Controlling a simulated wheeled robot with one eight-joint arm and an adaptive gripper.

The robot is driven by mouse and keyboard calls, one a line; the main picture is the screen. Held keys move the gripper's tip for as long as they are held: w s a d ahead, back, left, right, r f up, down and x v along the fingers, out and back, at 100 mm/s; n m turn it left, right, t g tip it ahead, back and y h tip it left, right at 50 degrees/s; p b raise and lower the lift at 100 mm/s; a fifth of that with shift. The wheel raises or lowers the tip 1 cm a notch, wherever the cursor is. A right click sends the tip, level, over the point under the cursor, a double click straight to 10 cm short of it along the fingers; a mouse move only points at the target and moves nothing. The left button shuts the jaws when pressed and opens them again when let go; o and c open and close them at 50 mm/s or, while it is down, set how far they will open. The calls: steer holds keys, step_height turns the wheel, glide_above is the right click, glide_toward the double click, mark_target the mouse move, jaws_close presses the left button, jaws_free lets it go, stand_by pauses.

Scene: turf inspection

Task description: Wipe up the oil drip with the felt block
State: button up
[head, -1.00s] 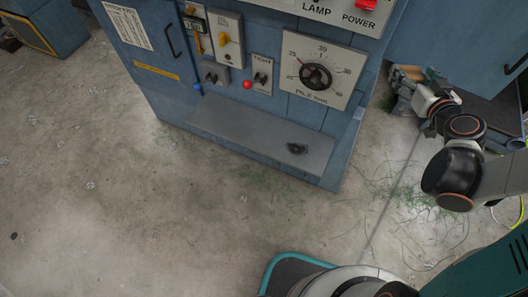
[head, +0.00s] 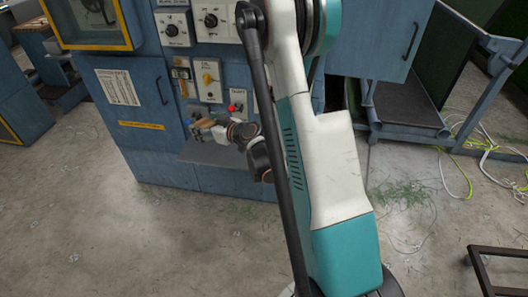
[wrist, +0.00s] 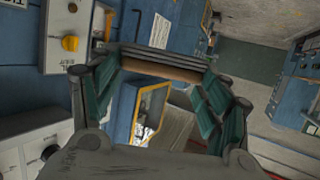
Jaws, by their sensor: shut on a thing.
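My gripper (head: 210,131) is in front of the blue machine, just above its narrow grey ledge. It is shut on the felt block (wrist: 160,70), which shows in the wrist view as a brown strip with grey layers between the fingers. In the head view the block (head: 200,125) is a small tan patch at the gripper's tip. I cannot tell whether it touches the ledge (head: 205,152). The oil drip does not show now; my arm covers the ledge's right part, where a dark spot showed earlier.
The blue machine's (head: 150,165) front carries knobs, a red button (head: 232,108) and a yellow switch (head: 207,78) close to my gripper. A blue bench frame (head: 425,137) stands at right with yellow cables beside it. The floor at front left is clear.

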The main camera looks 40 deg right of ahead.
steer(key=shift+s+d+f+m+h+b, duration=0.1)
steer(key=shift+d+f+m+h+b, duration=0.8)
steer(key=shift+d+f, duration=4.4)
steer(key=shift+w+d+f+m+h+b, duration=0.2)
steer(key=shift+d+f+b, duration=1.4)
steer(key=shift+d+f, duration=3.7)
steer(key=shift+s+d+f+m+h+b, duration=0.25)
steer(key=shift+d+f+h+b, duration=0.75)
steer(key=shift+d+f, duration=4.3)
steer(key=shift+a+f+y, duration=0.3)
steer(key=shift+a+f, duration=0.5)
steer(key=shift+f, duration=0.1)
steer(key=shift+a, duration=0.1)
steer(key=shift+w+a+f, duration=0.1)
steer(key=shift+w+a, duration=0.45)
steer(key=shift+w, duration=0.2)
steer(key=shift+w+a+f, duration=0.1)
steer(key=shift+w+a, duration=0.45)
steer(key=shift+w, duration=0.15)
steer(key=shift+r, duration=0.15)
steer(key=shift+r+p, duration=0.85)
steer(key=shift+r, duration=2.05)
